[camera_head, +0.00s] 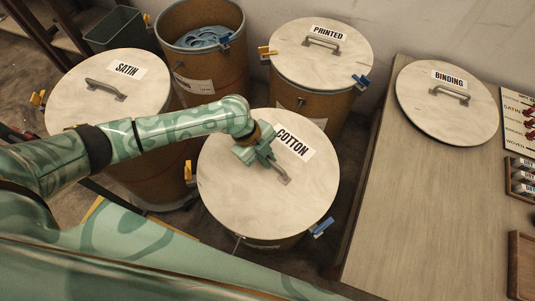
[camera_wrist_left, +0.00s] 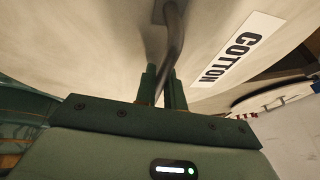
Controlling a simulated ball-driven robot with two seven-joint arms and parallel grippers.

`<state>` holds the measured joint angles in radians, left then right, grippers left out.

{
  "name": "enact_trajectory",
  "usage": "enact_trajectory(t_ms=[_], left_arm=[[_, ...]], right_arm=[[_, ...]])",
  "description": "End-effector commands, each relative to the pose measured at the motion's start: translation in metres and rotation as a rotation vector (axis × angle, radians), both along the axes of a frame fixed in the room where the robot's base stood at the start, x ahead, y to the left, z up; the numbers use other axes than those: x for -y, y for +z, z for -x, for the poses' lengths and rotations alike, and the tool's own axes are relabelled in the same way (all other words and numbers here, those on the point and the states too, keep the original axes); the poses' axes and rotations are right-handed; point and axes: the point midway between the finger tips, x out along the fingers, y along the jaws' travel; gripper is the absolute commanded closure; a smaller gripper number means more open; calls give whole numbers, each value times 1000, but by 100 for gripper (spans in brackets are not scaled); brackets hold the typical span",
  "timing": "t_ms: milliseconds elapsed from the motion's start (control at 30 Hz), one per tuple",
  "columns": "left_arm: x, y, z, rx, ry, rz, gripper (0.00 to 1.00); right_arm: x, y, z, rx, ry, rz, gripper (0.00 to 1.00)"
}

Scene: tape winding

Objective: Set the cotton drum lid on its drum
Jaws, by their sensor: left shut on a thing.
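The cotton lid (camera_head: 245,196) is a round pale disc with a COTTON label and a grey bar handle (camera_head: 283,176). It covers the top of a brown drum (camera_head: 268,243) at the centre of the head view; whether it is fully seated I cannot tell. My left gripper (camera_head: 262,156) is shut on the lid's handle. In the left wrist view, the handle (camera_wrist_left: 174,45) runs between the two green fingers, with the lid (camera_wrist_left: 90,50) behind it. Blue (camera_head: 321,228) and yellow (camera_head: 188,170) clips show at the drum's sides. My right gripper is not in view.
Lidded SATIN (camera_head: 75,93) and PRINTED (camera_head: 350,60) drums stand around. An open drum (camera_head: 203,72) holds blue tape. The BINDING lid (camera_head: 435,115) lies on the wooden table (camera_head: 405,210) at right. A grey bin (camera_head: 118,30) stands at the back left.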

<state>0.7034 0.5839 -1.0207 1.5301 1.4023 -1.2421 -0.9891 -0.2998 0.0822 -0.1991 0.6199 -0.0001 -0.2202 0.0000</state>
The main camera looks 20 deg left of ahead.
Motion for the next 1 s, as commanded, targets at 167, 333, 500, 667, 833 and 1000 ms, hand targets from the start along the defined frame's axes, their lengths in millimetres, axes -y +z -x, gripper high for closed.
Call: enact_trajectory(t_ms=[167, 333, 500, 667, 833, 1000], left_arm=[[1, 2, -1, 3, 0, 2, 73], [0, 1, -1, 2, 1, 1, 64], [-1, 2, 0, 0, 0, -2, 64], [-10, 23, 0, 5, 0, -3, 64], [-28, 66, 0, 9, 1, -3, 64], [-47, 108, 1, 9, 1, -2, 64]], right_arm=[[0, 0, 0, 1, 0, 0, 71], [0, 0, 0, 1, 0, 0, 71], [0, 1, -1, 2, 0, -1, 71], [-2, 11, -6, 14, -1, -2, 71], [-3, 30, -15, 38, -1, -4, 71], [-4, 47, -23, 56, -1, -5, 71]])
